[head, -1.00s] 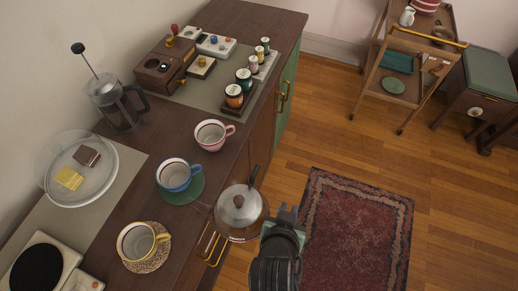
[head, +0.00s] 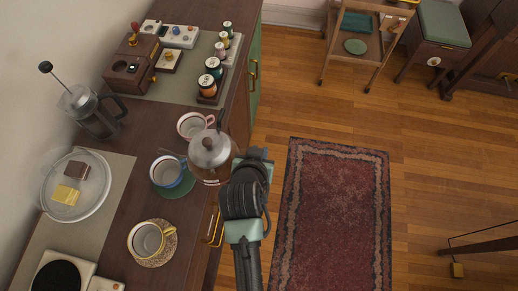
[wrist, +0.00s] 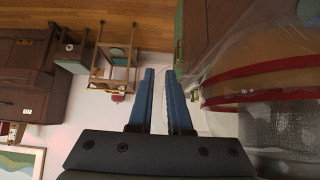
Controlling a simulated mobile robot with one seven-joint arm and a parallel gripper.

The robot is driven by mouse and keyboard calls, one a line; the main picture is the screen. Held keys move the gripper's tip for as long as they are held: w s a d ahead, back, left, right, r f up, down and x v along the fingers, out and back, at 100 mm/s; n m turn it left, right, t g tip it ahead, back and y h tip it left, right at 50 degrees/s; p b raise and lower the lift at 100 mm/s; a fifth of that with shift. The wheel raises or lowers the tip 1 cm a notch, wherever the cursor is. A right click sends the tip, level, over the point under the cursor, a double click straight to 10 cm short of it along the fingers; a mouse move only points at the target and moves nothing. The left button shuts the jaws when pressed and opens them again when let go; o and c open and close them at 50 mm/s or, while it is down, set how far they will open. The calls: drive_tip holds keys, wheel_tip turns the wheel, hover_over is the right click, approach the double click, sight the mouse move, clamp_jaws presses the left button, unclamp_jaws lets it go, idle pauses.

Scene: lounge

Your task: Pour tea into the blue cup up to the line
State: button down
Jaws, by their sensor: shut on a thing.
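The blue cup (head: 167,172) with a white inside stands on a green saucer (head: 183,190) on the counter. I see no tea in it, and I cannot make out its line. A glass teapot (head: 211,170) with a metal lid (head: 210,147) is held up to the right of the cup, at the counter's front edge. It looks roughly upright. My gripper (head: 255,155) is at the teapot's right side, shut on it, likely by its clear handle. In the wrist view my gripper (wrist: 160,95) has its fingers slightly apart, with the teapot (wrist: 270,90) large at right.
A pink-rimmed cup (head: 195,124) stands just behind the teapot. A yellow cup (head: 147,240) on a patterned saucer stands in front. A French press (head: 97,115), a covered dish (head: 75,190) and several jars crowd the counter. The rug (head: 335,215) is clear.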

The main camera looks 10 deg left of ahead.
drive_tip(key=shift+f+b, duration=1.5)
drive_tip(key=shift+b, duration=0.1)
drive_tip(key=shift+w+d+r+h, duration=0.1)
drive_tip(key=shift+r+h, duration=0.2)
drive_tip(key=shift+r, duration=0.1)
drive_tip(key=shift+r+p, duration=0.3)
drive_tip(key=shift+r, duration=0.05)
drive_tip(key=shift+d+r+n+h+p, duration=0.2)
drive_tip(key=shift+r+n+h+p, duration=0.25)
drive_tip(key=shift+r, duration=0.55)
drive_tip(key=shift+r+h, duration=0.25)
drive_tip(key=shift+r, duration=0.1)
drive_tip(key=shift+d+r+n+t+p, duration=0.1)
drive_tip(key=shift+r+n+t+p, duration=0.25)
drive_tip(key=shift+r, duration=0.35)
drive_tip(key=shift+r+h, duration=0.35)
drive_tip(key=shift+h, duration=0.05)
drive_tip(key=shift+r+p, duration=0.5)
drive_tip(key=shift+r, duration=0.25)
idle(0.7)
